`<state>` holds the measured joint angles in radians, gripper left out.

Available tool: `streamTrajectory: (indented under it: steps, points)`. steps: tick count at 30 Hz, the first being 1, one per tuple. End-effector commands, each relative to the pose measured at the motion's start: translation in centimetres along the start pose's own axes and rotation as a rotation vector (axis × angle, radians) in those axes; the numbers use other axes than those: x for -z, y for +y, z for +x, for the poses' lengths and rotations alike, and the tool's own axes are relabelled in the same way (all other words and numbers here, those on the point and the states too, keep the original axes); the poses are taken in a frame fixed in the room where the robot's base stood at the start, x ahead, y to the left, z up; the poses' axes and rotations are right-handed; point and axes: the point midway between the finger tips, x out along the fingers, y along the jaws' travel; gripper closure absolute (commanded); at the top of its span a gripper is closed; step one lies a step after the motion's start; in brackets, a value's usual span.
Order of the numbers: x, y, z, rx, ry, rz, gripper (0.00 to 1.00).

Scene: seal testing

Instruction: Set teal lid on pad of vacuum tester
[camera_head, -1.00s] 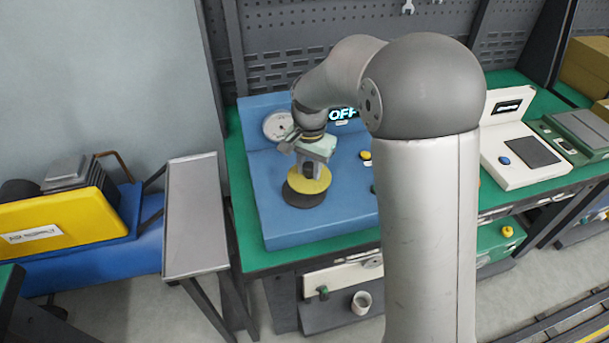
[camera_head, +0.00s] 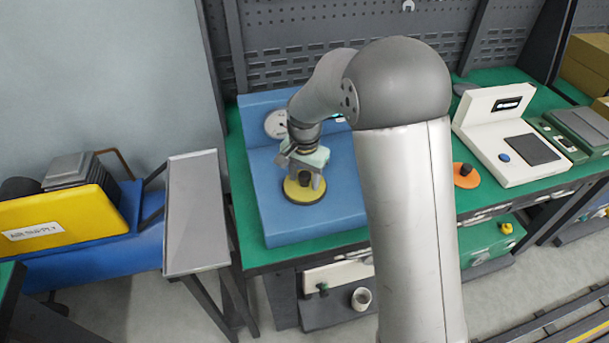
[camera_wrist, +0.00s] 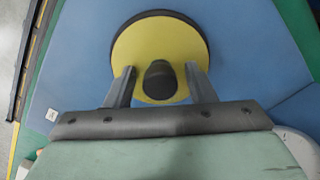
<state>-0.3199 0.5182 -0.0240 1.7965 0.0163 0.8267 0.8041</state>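No teal lid shows. A yellow round lid (camera_head: 291,194) with a dark knob lies on the dark round pad of the blue vacuum tester (camera_head: 283,231); it also shows in the wrist view (camera_wrist: 142,42). A thin edge of the dark pad (camera_wrist: 197,26) shows past the lid's far side. My gripper (camera_head: 304,183) is open and low over the lid. In the wrist view its two fingers (camera_wrist: 161,80) stand on either side of the knob (camera_wrist: 160,85), with a gap on each side.
An orange lid (camera_head: 467,181) with a dark knob lies on the green bench, right of my arm. A white device (camera_head: 508,138) stands beyond it. A dial gauge (camera_head: 275,124) sits at the tester's back. A grey side table (camera_head: 194,215) is at left.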

Motion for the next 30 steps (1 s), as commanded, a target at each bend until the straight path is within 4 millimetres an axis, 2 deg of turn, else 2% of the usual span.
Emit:
streamTrajectory:
  steps: [6, 11, 24, 30]
  points:
    - [0.0, 0.0, -0.1, 0.0, 0.0, 0.0, 0.5]
    - [0.1, -0.1, -1.3, 0.003, 0.003, 0.0, 0.5]
    - [0.0, -0.1, -10.1, 0.003, 0.003, 0.0, 0.5]
    - [0.0, 0.0, -12.1, 0.001, 0.001, 0.0, 0.5]
